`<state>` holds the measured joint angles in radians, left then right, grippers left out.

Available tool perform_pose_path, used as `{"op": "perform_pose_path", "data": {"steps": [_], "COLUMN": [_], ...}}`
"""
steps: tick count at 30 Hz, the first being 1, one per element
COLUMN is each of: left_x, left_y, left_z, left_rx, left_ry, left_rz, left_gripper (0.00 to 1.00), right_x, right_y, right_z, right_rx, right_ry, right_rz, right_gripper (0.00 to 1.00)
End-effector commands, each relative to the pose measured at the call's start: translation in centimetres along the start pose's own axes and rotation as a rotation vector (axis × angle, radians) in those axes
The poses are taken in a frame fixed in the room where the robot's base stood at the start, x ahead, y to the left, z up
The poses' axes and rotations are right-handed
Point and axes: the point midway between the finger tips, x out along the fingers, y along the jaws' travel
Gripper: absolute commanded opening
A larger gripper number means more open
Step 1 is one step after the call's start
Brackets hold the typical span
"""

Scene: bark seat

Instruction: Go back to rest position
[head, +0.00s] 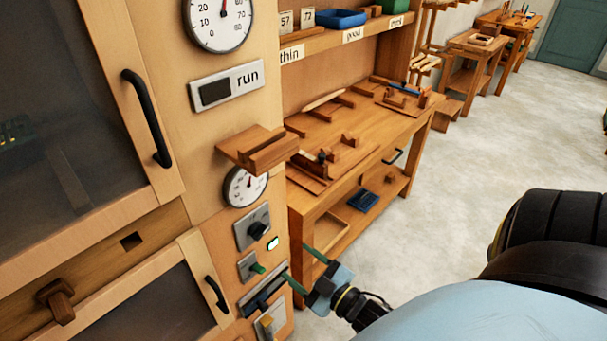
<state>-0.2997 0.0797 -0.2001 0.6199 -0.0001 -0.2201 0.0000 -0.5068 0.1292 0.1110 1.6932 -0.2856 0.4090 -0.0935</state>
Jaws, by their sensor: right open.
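My right gripper (304,270) is low in the middle of the head view. Its two green fingers are spread apart with nothing between them. It is close to the lower control panel of the wooden cabinet (215,150); I cannot tell if a finger touches the panel. My right arm comes in from the lower right. My left gripper is not in view.
A workbench (345,165) with wooden jigs stands behind. The floor (490,130) to the right is clear.

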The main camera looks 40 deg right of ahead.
Motion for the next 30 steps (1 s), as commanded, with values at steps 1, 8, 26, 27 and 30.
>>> {"op": "perform_pose_path", "data": {"steps": [1, 8, 26, 27, 30], "left_x": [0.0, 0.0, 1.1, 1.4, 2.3], "left_y": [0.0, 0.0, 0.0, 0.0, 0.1], "left_z": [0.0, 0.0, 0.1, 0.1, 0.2], "left_rx": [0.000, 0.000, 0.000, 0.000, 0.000], "left_ry": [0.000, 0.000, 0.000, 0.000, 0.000], "left_rz": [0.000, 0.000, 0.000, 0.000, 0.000], "left_gripper": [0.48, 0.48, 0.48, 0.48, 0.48], "right_x": [-0.3, -0.4, -1.5, -2.2, -4.7], "right_y": [0.0, 0.0, -4.7, -6.3, -10.9], "right_z": [0.0, 0.0, 6.8, 9.1, 14.9], "right_rx": [0.000, 0.000, 0.082, 0.109, 0.175], "right_ry": [-0.001, 0.000, -0.181, -0.245, -0.424], "right_rz": [0.000, 0.001, -0.061, -0.084, -0.147], "right_gripper": [0.62, 0.62, 0.62, 0.62, 0.62]}}
